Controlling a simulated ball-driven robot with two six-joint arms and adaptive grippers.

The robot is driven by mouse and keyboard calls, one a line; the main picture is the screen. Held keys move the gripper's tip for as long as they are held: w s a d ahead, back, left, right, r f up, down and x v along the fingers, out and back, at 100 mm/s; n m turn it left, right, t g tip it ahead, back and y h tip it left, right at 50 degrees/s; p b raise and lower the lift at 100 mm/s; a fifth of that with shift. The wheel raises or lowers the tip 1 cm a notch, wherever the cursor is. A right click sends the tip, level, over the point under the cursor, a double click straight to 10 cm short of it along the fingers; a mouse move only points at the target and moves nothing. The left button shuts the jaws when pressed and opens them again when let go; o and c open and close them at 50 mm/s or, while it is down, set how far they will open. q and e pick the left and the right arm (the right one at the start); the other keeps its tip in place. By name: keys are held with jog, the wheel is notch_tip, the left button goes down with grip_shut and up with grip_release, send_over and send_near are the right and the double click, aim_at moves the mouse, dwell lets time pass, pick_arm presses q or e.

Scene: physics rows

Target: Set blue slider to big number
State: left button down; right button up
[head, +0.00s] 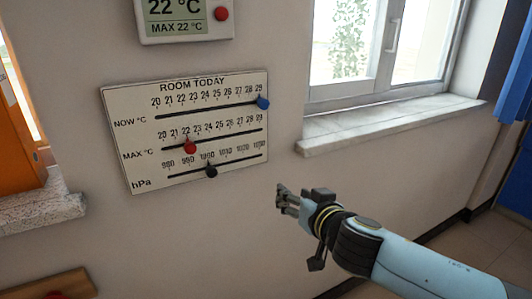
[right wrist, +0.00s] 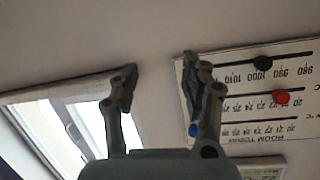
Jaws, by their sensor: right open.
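The blue slider (head: 263,103) sits at the right end of the NOW °C row, by 29, on the white ROOM TODAY board (head: 120,120). The wall display (head: 176,12) above shows a big 22 °C over a smaller MAX 22 °C. My right gripper (head: 282,196) is open and empty, below and right of the board and apart from the slider. In the right wrist view the board looks upside down, and the blue slider (right wrist: 193,130) shows just beside one finger of the open gripper (right wrist: 160,82).
A red slider (head: 190,148) sits near 22 on the MAX row, and a black slider (head: 211,171) near 1000 on the hPa row. The display has a red button (head: 221,14). A window sill (head: 390,122) juts out right of the board. The wall below the board is bare.

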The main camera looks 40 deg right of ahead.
aim_at(265, 106)
notch_tip(265, 106, up, 18)
jog(key=a+n+t+p, duration=0.1)
jog(key=a+t+p, duration=0.1)
jog(key=t, duration=0.2)
jog(key=p+x, duration=0.1)
jog(key=x, duration=0.2)
jog(key=p+x, duration=0.1)
jog(key=x, duration=0.2)
jog(key=f+p+x, duration=0.1)
jog(key=x, duration=0.3)
jog(key=shift+a+p, duration=0.25)
jog(key=shift+p, duration=0.05)
jog(key=shift+w+d, duration=0.15)
jog(key=shift+w, duration=0.45)
grip_shut()
